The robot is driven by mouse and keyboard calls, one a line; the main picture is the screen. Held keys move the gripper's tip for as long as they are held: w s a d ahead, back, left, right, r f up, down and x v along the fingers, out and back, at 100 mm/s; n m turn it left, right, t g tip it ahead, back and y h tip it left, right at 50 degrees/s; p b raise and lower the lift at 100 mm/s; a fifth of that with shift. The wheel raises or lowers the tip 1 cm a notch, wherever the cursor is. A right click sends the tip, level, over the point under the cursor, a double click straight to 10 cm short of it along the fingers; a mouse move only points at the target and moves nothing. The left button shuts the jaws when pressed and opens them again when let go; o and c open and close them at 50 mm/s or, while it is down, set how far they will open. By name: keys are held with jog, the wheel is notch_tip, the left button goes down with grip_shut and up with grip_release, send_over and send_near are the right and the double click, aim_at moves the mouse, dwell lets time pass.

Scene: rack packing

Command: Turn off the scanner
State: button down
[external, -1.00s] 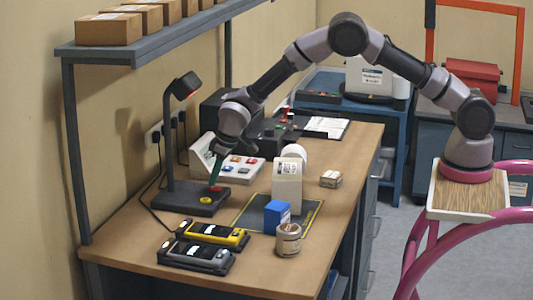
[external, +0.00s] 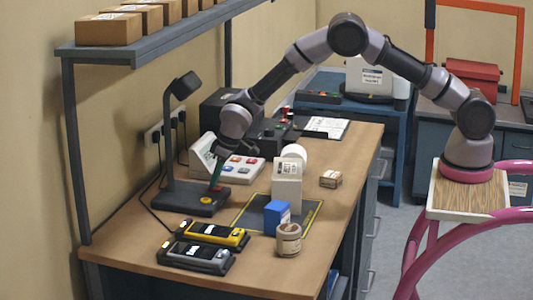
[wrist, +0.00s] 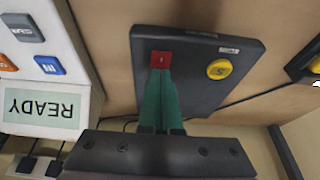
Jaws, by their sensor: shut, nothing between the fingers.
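The scanner (external: 178,197) is a dark stand with a flat base, a post and a tilted head (external: 186,84) at the left of the desk. Its head shows no red light. In the wrist view its base (wrist: 200,100) carries a red button (wrist: 161,57) and a yellow button (wrist: 219,69) marked S. My gripper (wrist: 160,70) has green fingers, shut and empty, with the tips at the red button's near edge, seemingly touching it.
A white console (external: 236,168) with coloured keys stands behind; its screen (wrist: 42,108) reads READY. A white box (external: 287,190), blue box (external: 277,217) and jar (external: 288,240) stand right of the scanner. Yellow (external: 212,233) and grey (external: 195,257) handhelds lie in front. A shelf (external: 150,48) overhangs.

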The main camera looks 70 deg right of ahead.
jog(key=shift+s+f, duration=0.25)
jog(key=shift+s, duration=0.4)
jog(key=shift+r, duration=0.1)
jog(key=w+v, duration=0.1)
jog(key=v, duration=1.3)
jog(key=shift+r, duration=0.15)
jog(key=shift+w, duration=0.2)
jog(key=shift+w+r, duration=0.2)
jog(key=shift+w, duration=0.35)
jog(key=x, duration=1.2)
jog(key=shift+s+f, duration=0.25)
jog(key=shift+f, duration=0.1)
jog(key=shift+w+f, duration=0.15)
jog(key=shift+f, duration=0.55)
